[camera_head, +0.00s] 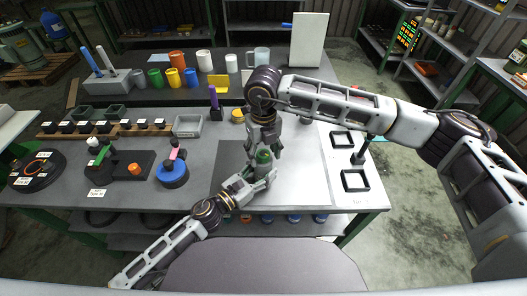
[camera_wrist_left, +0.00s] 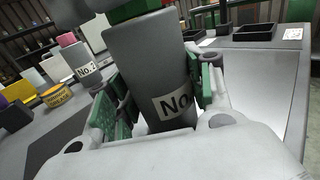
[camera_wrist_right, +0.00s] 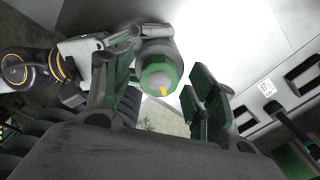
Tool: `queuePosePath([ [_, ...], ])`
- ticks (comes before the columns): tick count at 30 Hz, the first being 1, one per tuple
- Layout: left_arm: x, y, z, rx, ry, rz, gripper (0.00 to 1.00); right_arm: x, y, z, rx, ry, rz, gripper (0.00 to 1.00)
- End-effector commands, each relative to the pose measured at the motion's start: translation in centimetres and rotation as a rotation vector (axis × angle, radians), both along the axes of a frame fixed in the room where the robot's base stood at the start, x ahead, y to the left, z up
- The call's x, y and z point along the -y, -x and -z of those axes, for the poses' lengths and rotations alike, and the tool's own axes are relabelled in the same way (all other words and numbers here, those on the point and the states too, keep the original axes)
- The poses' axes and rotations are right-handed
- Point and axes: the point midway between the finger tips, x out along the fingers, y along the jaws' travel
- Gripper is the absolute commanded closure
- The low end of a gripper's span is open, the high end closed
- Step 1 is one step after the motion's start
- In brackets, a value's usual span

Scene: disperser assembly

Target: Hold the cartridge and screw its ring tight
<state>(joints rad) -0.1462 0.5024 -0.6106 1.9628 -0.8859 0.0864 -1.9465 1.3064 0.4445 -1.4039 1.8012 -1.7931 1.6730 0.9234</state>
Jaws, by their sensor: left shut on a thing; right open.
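The grey cartridge (camera_wrist_left: 150,60) with a partly visible "No." label stands close to upright between the green pads of my left gripper (camera_head: 262,178), which is shut on it. Its green ring (camera_wrist_left: 138,10) is at the top in the left wrist view. The ring (camera_wrist_right: 158,72) also shows from above in the right wrist view, with a small yellow mark. My right gripper (camera_wrist_right: 165,92) is open above the cartridge, with its fingers on either side of the ring. I cannot tell whether a finger touches it.
Another grey cartridge marked No. 2 (camera_wrist_left: 80,62) and a yellow round item (camera_wrist_left: 56,95) stand behind to the left. Black square frames (camera_head: 355,181) lie on the right. A blue round base (camera_head: 172,174) and cups (camera_head: 173,78) are on the left. The light mat (camera_head: 300,185) is mostly clear.

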Motion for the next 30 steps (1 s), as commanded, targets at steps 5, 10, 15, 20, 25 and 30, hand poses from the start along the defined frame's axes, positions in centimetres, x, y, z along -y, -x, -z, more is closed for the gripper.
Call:
queuePosePath([
  [5, 0.0, 0.0, 0.0, -0.001, 0.001, 0.001, 0.88, 0.0, 0.0, -0.2, 0.000, 0.000, -0.001, 0.43],
  [10, 0.0, 0.0, 0.0, -0.001, 0.001, 0.001, 0.88, -0.1, 0.0, -1.2, 0.001, -0.001, -0.001, 0.43],
  [15, 0.0, 0.0, 0.0, -0.001, 0.001, 0.001, 0.88, 0.0, 0.0, -3.0, 0.002, -0.001, -0.002, 0.43],
  [20, 0.0, 0.0, 0.0, -0.001, 0.001, 0.001, 0.88, -0.1, 0.0, -5.4, 0.002, -0.001, -0.001, 0.43],
  [25, 0.0, 0.0, 0.0, -0.001, 0.001, 0.001, 0.88, -0.1, -0.1, -7.9, 0.002, -0.001, 0.000, 0.43],
  [30, 0.0, 0.0, 0.0, -0.001, 0.001, 0.001, 0.88, -0.1, -0.1, -10.2, 0.001, 0.000, 0.000, 0.43],
])
